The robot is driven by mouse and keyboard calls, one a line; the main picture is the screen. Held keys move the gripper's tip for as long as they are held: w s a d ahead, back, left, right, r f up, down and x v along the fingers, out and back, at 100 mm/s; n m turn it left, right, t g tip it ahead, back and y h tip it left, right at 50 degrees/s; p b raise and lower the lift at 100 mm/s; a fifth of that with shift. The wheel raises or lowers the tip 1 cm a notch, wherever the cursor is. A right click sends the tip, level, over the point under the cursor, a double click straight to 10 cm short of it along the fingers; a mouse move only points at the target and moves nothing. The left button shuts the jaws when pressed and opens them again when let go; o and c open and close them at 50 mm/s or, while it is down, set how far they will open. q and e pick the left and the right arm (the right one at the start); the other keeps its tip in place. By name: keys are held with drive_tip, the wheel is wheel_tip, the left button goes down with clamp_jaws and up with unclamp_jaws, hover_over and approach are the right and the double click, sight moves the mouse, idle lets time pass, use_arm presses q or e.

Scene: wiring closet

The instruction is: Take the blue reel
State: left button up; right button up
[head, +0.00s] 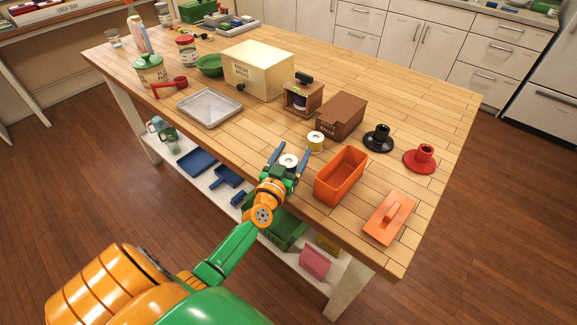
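My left gripper (289,153) reaches over the table's near edge with its two blue fingers spread apart. A reel with a white top and a dark centre hole (288,160) shows between the fingers; its sides are mostly hidden, so I cannot tell its winding colour or whether the fingers touch it. A white reel with a yellowish winding (315,142) stands just to the right. A small wooden box with an open front (303,95) holds something dark blue-purple (299,101), too small to identify surely. My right gripper is not in view.
An orange open bin (341,176) and its orange lid (388,217) lie right of my gripper. A grey tray (209,107) and cream bread bin (257,70) are left. Bare tabletop lies behind the brown box.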

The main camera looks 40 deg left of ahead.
use_arm(q)
drive_tip(key=c, duration=1.1)
